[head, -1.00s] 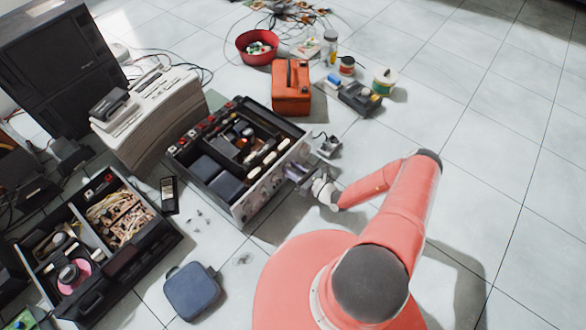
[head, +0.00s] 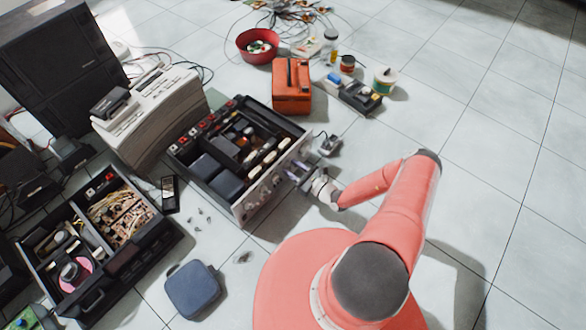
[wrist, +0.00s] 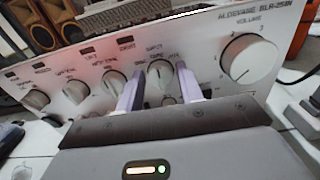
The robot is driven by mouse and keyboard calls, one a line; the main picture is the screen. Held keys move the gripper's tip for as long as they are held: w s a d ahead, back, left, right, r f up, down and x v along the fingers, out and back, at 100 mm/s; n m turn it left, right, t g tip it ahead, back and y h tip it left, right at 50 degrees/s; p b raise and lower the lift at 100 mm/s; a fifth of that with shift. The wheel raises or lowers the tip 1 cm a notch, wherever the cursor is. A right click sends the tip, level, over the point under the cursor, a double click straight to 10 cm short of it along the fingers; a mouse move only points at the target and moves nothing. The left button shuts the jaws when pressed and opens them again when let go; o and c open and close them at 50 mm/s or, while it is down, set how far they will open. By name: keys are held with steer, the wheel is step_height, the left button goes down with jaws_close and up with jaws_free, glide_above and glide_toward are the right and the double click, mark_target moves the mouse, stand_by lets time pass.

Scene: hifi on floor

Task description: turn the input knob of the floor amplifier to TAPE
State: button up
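The floor amplifier (head: 240,212) is an open-topped box with a silver front panel. In the wrist view its panel (wrist: 205,52) carries a row of round knobs. The input knob (wrist: 160,74) sits under the word INPUT, with small position labels around it that are hard to read. My gripper (wrist: 160,88) has one pale purple finger on each side of this knob. Narrow gaps seem to show between fingers and knob, so it looks open around it. In the head view my gripper (head: 298,174) is at the front panel. The knob's pointer is not clear.
A large volume knob (wrist: 248,60) is right of the input knob, and smaller knobs (wrist: 115,82) are left. An orange box (head: 292,90), a small grey device (head: 330,144) and a blue case (head: 192,289) lie near the amplifier. Floor at the right is clear.

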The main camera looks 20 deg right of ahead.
steer(key=shift+o, duration=1.2)
steer(key=v, duration=0.7)
steer(key=shift+s+d, duration=0.2)
steer(key=shift+s, duration=0.1)
steer(key=shift+r, duration=0.1)
